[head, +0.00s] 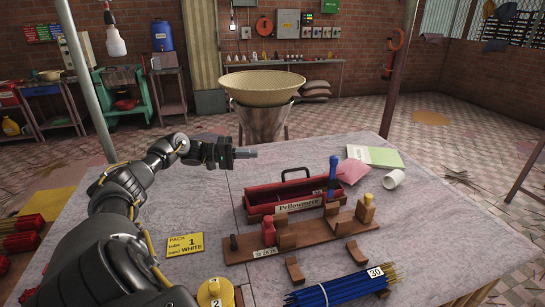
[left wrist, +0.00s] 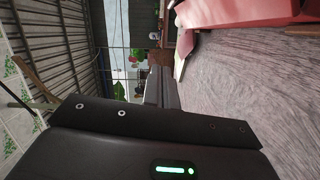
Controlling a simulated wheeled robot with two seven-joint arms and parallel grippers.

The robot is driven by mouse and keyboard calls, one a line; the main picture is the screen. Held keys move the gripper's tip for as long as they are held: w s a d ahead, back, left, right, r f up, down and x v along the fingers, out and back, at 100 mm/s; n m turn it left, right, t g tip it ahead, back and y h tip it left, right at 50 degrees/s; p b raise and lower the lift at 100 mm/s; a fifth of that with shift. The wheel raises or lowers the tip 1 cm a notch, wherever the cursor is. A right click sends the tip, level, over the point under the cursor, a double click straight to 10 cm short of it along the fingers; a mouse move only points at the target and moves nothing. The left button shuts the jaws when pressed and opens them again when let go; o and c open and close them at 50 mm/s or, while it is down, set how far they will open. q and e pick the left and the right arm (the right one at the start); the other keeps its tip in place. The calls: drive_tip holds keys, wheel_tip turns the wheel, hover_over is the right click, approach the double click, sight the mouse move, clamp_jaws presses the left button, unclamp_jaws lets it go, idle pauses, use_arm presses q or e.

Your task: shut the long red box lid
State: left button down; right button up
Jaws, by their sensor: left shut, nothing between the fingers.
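The long red box (head: 262,209) stands on the table behind the brown wooden rack, with a pale name label on its front. It looks open at the top, with red inner walls showing; a dark handle (head: 294,171) stands up over it. I cannot clearly tell lid from box wall. My left gripper (head: 254,154) is shut and empty, above the table behind and left of the box, its fingers pointing right. In the left wrist view its closed fingers (left wrist: 160,85) show, with a red surface (left wrist: 230,22), probably the box, at the upper right. My right gripper is not in view.
Blue sticks (head: 330,290), a yellow card (head: 185,244) and a white cup (head: 393,179) lie around. A woven basket (head: 262,88) stands beyond the table. The table's left middle is clear.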

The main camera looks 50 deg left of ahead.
use_arm(q)
drive_tip(key=w+d+f, duration=0.1)
drive_tip(key=w+d, duration=0.4)
drive_tip(key=d, duration=0.5)
drive_tip(key=shift+w+b, duration=0.4)
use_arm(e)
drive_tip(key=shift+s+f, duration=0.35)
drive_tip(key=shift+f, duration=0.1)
use_arm(q)
drive_tip(key=shift+f, duration=0.1)
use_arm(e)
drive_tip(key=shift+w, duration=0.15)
